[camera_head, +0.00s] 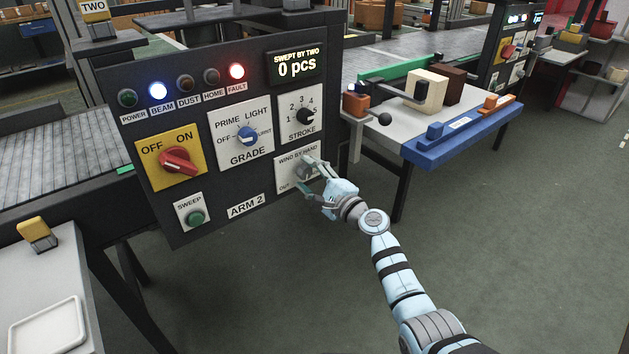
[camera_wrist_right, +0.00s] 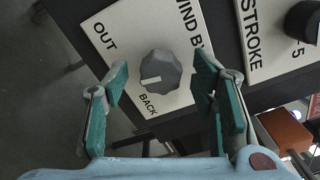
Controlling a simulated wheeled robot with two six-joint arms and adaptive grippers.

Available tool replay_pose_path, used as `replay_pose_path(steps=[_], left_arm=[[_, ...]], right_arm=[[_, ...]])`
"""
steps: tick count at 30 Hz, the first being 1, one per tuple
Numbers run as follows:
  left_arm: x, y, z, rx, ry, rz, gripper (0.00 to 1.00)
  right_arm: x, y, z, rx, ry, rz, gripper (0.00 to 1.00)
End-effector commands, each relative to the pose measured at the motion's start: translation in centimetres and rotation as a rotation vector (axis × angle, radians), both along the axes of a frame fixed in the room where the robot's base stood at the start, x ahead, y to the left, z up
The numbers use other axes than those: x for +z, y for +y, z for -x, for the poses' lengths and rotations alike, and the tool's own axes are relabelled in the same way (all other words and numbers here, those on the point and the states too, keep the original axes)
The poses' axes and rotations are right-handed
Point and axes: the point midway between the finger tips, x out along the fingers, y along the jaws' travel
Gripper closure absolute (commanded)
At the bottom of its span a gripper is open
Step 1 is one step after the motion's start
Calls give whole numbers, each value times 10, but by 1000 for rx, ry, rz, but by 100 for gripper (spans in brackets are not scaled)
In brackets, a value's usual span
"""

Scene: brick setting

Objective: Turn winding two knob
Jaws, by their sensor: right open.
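The winding knob is a grey faceted knob on a white plate (camera_head: 285,178) lettered "WIND BY HAND" and "OUT", low on the right of the dark control panel (camera_head: 222,98). In the right wrist view the knob (camera_wrist_right: 160,70) sits between my fingers, with "OUT" and "BACK" lettered beside it. My right gripper (camera_head: 308,176) is open in front of this knob, one finger to each side; the wrist view shows gaps between fingers and knob. In the head view the gripper partly hides the knob. My left gripper is not in view.
The panel also holds a red OFF/ON switch (camera_head: 178,160), a blue GRADE knob (camera_head: 248,136), a black STROKE knob (camera_head: 306,116) and a green SWEEP button (camera_head: 195,218). BEAM and FAULT lamps are lit; the display (camera_head: 297,66) reads "0 pcs". A blue-edged table (camera_head: 462,132) with blocks stands right.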

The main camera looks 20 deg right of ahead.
Motion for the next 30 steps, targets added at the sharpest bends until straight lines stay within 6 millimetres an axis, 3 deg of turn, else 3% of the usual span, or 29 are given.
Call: replay_pose_path(steps=[4, 12, 15, 30], left_arm=[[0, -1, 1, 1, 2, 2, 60], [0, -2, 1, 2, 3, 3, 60], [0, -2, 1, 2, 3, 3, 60], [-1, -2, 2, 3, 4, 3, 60]], right_arm=[[-1, -9, 22, -1, -1, 3, 48], [-2, -36, 91, 1, 3, 4, 48], [-1, -42, 104, -1, 2, 3, 48], [0, -44, 110, 0, 2, 0, 48]])
